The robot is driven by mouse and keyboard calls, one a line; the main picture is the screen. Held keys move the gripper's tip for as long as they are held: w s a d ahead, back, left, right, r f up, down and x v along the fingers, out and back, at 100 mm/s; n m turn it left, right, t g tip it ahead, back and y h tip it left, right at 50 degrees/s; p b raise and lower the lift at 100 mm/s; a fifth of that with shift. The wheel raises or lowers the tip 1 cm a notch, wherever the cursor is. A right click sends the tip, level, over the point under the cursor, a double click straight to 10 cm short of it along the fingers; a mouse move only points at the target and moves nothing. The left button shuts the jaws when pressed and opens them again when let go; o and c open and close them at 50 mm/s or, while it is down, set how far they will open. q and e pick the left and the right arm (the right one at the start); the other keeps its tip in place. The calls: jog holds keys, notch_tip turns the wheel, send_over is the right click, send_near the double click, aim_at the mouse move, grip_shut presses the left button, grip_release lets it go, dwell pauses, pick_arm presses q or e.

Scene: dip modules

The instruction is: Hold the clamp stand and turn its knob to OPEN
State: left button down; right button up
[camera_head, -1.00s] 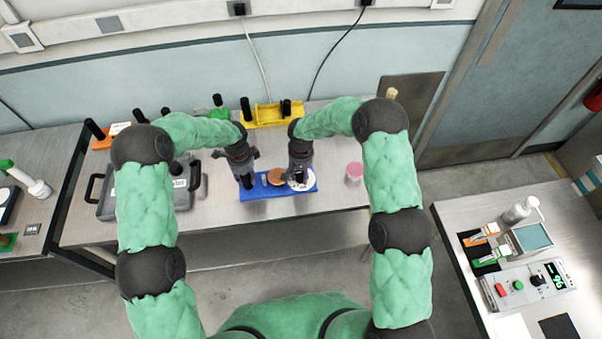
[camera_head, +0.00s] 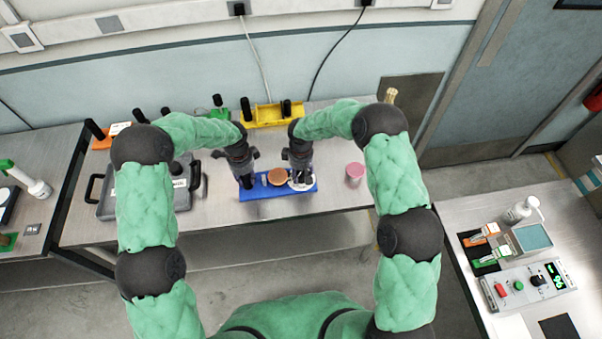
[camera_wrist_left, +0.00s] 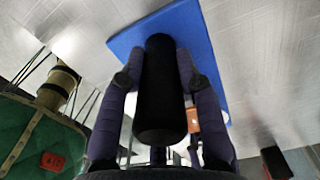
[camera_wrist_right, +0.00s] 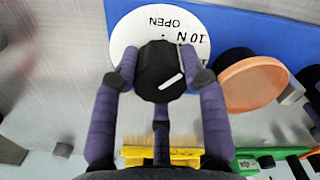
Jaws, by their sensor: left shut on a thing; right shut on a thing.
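The clamp stand has a blue base (camera_head: 255,193) lying along the bench's front edge. My left gripper (camera_head: 246,182) is shut around its upright black post (camera_wrist_left: 160,95), with one finger on each side. A white dial (camera_wrist_right: 127,35) sits at the base's right end, with OPEN and 10 N printed on it, upside down in the right wrist view. My right gripper (camera_head: 302,180) is shut on the black knob (camera_wrist_right: 153,66) over the dial. The knob's white mark lies at its lower right, away from OPEN. The fingers and knob hide part of the dial.
An orange-brown disc (camera_head: 279,177) sits on the base between my grippers. A pink-topped cup (camera_head: 355,169) stands to the right, a grey case (camera_head: 106,204) to the left. A yellow tray (camera_head: 267,113) with black posts is behind. Bench between cup and base is clear.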

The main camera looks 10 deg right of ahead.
pick_arm(q)
jog(key=shift+d, duration=0.15)
pick_arm(e)
jog(key=n, duration=0.4)
jog(key=shift+a+n, duration=0.1)
jog(key=shift+n, duration=2.1)
jog(key=o, duration=0.9)
jog(key=shift+r, duration=0.1)
jog(key=shift+r, duration=0.35)
notch_tip(320, 180, up, 11)
jog(key=shift+r, duration=0.1)
